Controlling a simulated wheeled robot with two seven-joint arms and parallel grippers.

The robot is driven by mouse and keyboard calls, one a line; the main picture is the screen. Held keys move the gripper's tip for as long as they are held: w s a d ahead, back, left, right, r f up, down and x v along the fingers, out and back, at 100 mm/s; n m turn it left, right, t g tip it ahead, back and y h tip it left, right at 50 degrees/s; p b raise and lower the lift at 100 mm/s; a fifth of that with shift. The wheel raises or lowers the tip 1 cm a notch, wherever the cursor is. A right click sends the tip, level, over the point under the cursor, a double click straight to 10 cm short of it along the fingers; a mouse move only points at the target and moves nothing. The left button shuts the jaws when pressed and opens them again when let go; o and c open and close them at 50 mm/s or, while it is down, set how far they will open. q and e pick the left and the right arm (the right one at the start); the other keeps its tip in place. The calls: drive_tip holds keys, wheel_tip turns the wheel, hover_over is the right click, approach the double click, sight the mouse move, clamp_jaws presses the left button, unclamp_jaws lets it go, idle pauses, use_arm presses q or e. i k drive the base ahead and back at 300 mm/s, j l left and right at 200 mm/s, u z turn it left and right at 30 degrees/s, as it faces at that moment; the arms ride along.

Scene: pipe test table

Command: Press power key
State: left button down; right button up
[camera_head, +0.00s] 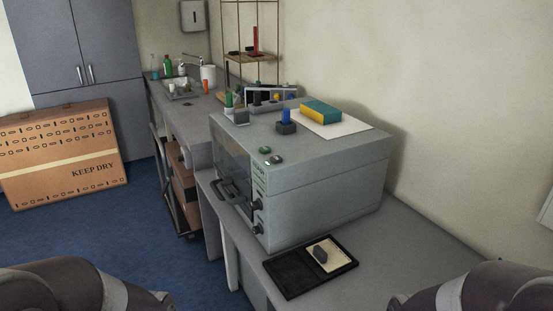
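A grey box-shaped machine (325,185) with a dark glass door (232,168) stands on the table. I cannot tell which of these is the power key. Only rounded parts of my two arms show at the bottom left and bottom right corners. Neither gripper is in view, and nothing of mine touches the machine.
A carton (62,160) stands left. The table right of the tray is clear.

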sight(276, 159)
drive_tip(key=i+j+z, duration=0.1)
drive_tip(key=z, duration=0.35)
drive_tip(key=i+j+z, duration=0.15)
drive_tip(key=z, duration=0.25)
drive_tip(key=j+z, duration=0.15)
drive_tip(key=z, duration=0.3)
drive_tip(key=i+j+z, duration=0.1)
drive_tip(key=j, duration=0.4)
drive_tip(key=i+j+z, duration=0.1)
drive_tip(key=j, duration=0.4)
drive_tip(key=i+j+z, duration=0.15)
drive_tip(key=j, duration=0.35)
drive_tip(key=i+j+z, duration=0.1)
drive_tip(key=j, duration=0.4)
